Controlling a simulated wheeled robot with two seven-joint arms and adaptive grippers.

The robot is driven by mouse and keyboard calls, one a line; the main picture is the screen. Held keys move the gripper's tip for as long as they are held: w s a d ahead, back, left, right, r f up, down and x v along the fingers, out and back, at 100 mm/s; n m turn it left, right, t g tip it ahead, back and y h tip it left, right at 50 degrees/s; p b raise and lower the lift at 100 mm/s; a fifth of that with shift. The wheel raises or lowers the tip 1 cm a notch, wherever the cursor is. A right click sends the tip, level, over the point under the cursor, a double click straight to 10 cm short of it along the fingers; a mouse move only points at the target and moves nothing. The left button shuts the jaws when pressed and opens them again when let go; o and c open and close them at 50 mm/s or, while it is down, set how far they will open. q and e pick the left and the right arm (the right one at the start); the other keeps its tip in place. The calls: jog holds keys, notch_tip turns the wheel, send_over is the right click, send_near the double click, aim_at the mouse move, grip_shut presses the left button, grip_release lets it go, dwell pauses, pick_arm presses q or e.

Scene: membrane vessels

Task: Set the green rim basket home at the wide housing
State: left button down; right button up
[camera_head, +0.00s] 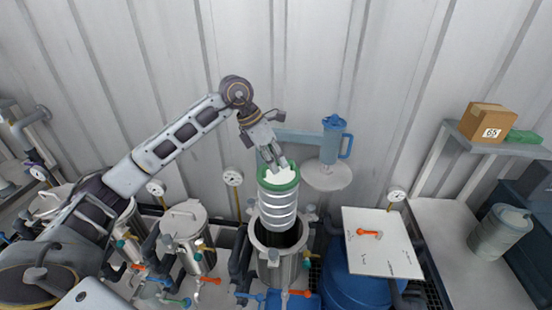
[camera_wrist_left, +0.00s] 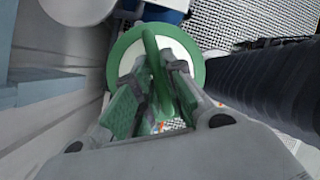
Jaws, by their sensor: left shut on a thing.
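The green rim basket (camera_head: 278,207) is a pale ribbed cylinder with a green ring at its top. It hangs roughly upright, and its lower end overlaps the mouth of an open steel housing (camera_head: 270,271). I cannot tell whether the bottom has entered the mouth. My left gripper (camera_head: 270,158) is above the basket, shut on its top handle. In the left wrist view, the fingers (camera_wrist_left: 157,85) close on the green handle across the rim (camera_wrist_left: 197,62). The housing's inside is dark and mostly hidden by the basket. My right gripper is out of view.
A lidded steel vessel (camera_head: 184,238) stands left of the open housing. A blue jug (camera_head: 335,140) sits on a round wall shelf behind. A white board (camera_head: 385,255) with an orange item covers a blue drum at right. Gauges and coloured valve handles surround the housing.

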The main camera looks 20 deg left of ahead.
pick_arm(q)
jog(key=shift+w, duration=0.25)
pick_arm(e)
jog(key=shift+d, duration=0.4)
